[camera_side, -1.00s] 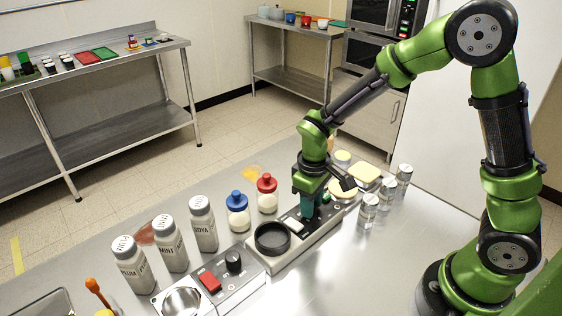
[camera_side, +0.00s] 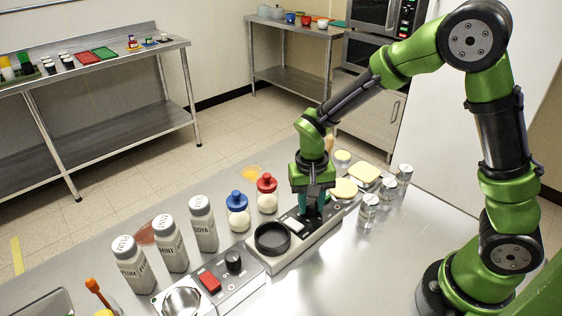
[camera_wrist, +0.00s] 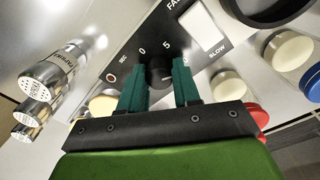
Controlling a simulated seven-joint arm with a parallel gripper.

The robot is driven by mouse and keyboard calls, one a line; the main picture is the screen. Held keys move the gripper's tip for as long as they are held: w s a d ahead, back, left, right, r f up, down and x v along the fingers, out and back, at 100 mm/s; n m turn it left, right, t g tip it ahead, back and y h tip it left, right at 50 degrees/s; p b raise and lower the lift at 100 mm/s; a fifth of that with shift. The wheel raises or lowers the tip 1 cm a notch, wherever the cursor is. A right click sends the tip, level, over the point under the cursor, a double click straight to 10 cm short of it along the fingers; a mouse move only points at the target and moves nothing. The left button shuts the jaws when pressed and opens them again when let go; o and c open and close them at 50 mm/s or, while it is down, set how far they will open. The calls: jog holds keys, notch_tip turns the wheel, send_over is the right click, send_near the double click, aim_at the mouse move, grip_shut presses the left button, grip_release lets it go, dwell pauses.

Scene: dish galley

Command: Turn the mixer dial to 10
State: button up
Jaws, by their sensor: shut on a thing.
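The mixer (camera_side: 285,258) is a long low unit with a dark panel, a black round ring and a white switch (camera_wrist: 203,28). Its black dial (camera_wrist: 160,74) shows in the wrist view between my two teal fingers. My gripper (camera_wrist: 159,70) points down at the panel and is shut on the dial. The marks 0 and 5 show beyond the dial; the right finger mostly covers the mark at its side. I cannot make out the dial's pointer. In the side view my gripper (camera_side: 312,206) is over the panel's far end and hides the dial.
A second unit with a red switch (camera_side: 210,282), a black knob and a metal bowl stands at the front left. Several grey shakers (camera_side: 171,243), a blue-topped bottle (camera_side: 238,212) and a red-topped bottle (camera_side: 267,194) stand behind. Clear jars (camera_side: 369,211) stand right. The front right counter is clear.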

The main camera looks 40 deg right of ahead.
aim_at(308, 204)
jog(key=shift+m, duration=0.5)
jog(key=o, duration=1.1)
jog(key=shift+c, duration=0.2)
notch_tip(308, 204, up, 17)
jog(key=shift+w+a, duration=0.25)
jog(key=shift+a, duration=0.05)
jog(key=shift+w, duration=0.1)
